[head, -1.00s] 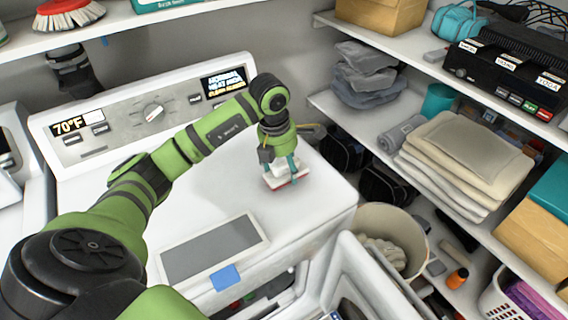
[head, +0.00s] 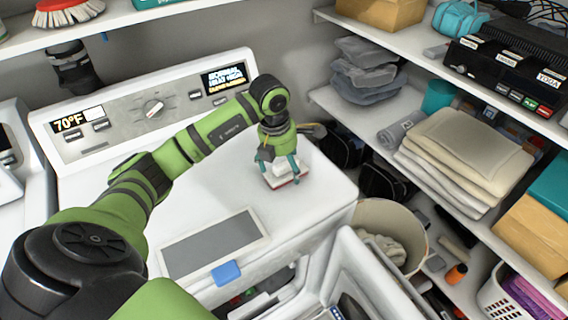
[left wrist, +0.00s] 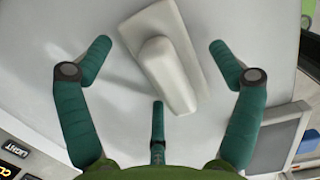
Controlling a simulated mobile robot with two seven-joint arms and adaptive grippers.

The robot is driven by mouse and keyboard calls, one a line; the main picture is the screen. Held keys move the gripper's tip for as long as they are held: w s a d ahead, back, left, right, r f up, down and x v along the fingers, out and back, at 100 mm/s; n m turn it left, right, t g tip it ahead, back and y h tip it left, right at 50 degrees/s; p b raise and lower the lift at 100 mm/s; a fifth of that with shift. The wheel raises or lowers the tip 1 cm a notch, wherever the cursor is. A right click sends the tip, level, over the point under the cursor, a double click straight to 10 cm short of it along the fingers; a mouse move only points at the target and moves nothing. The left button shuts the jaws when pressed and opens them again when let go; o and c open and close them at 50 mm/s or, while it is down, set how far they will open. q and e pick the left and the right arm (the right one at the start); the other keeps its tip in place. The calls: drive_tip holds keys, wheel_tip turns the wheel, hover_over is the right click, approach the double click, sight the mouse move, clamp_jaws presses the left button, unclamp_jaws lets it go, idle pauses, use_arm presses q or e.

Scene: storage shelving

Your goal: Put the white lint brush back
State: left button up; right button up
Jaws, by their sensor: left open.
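The white lint brush (head: 277,181) lies on the white top of the machine, near its right end, with a thin red edge at its base. In the left wrist view the white brush (left wrist: 166,72) shows from above, its raised handle tilted across the middle. My left gripper (head: 283,172) is right above it, pointing down. Its teal fingers are spread around the brush, with visible gaps on both sides in the wrist view. The gripper hides part of the brush in the head view. My right gripper is not in view.
Shelves at the right hold folded towels (head: 465,155), grey cloths (head: 365,75) and a black box (head: 510,70). A beige bin (head: 415,235) stands below. The machine top left of the gripper is clear.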

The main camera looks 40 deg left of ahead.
use_arm(q)
drive_tip(key=r+b, duration=0.1)
drive_tip(key=r, duration=0.2)
drive_tip(key=s+r+b, duration=0.1)
drive_tip(key=r, duration=0.3)
drive_tip(key=r+b, duration=0.1)
drive_tip(key=r, duration=0.2)
drive_tip(key=shift+s+a+r, duration=0.2)
drive_tip(key=shift+a+r, duration=0.15)
drive_tip(key=shift+r, duration=0.05)
drive_tip(key=shift+s+r, duration=0.1)
drive_tip(key=shift+r, duration=0.45)
